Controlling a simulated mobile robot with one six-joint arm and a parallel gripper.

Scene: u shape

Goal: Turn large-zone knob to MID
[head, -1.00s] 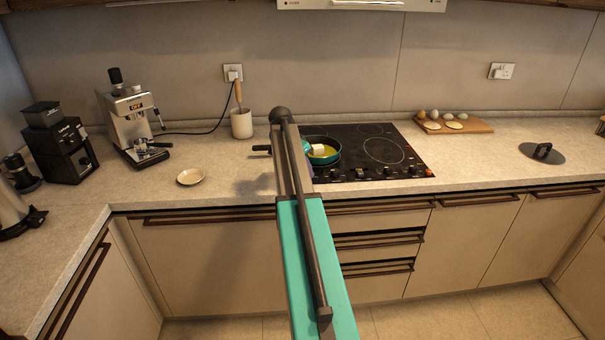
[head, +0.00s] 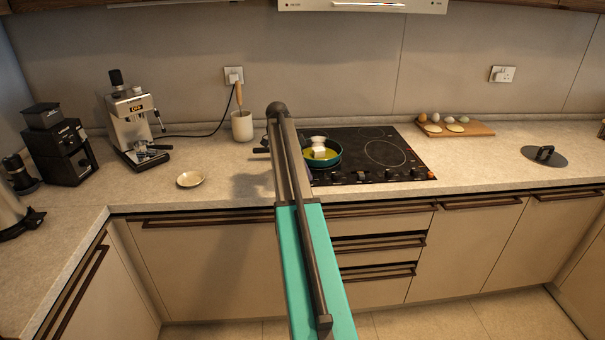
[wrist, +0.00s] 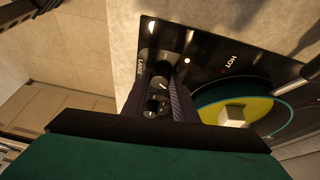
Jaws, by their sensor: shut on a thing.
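The black cooktop (head: 350,138) is set into the counter, with a row of knobs along its front edge. In the wrist view a dark knob (wrist: 158,83) near the printed word LARGE sits between the two ribbed fingers of my gripper (wrist: 160,98). My gripper is shut on this knob. Another knob (wrist: 152,106) shows just below it, and a third round part (wrist: 163,56) is above. The exact pointer angle is too small to read.
A teal pan (head: 334,161) with yellow contents and a pale block (head: 318,148) stands on the cooktop near my arm. A small dish (head: 191,179) lies left. A board (head: 470,129) with eggs and a dark lid (head: 543,157) are right.

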